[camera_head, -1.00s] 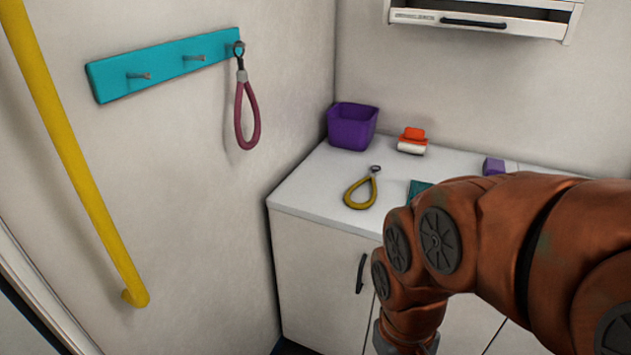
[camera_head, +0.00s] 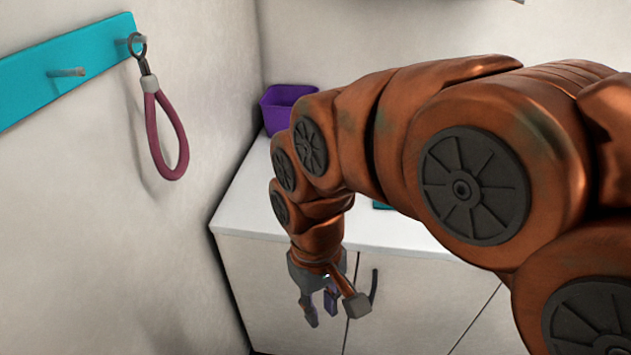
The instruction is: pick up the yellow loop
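The yellow loop does not show now; my copper-coloured arm covers the part of the counter where it lay in the earlier view. My gripper (camera_head: 332,312) hangs pointing down in front of the white cabinet doors, below the level of the countertop. Its fingers are spread apart, with nothing seen between them, so it is open and empty.
A maroon loop (camera_head: 168,135) hangs on a peg of the teal rail (camera_head: 50,72) on the left wall. A purple bin (camera_head: 277,112) stands at the counter's back corner. The white countertop (camera_head: 248,205) is bare at its left end. A dark door handle (camera_head: 374,287) is right beside my gripper.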

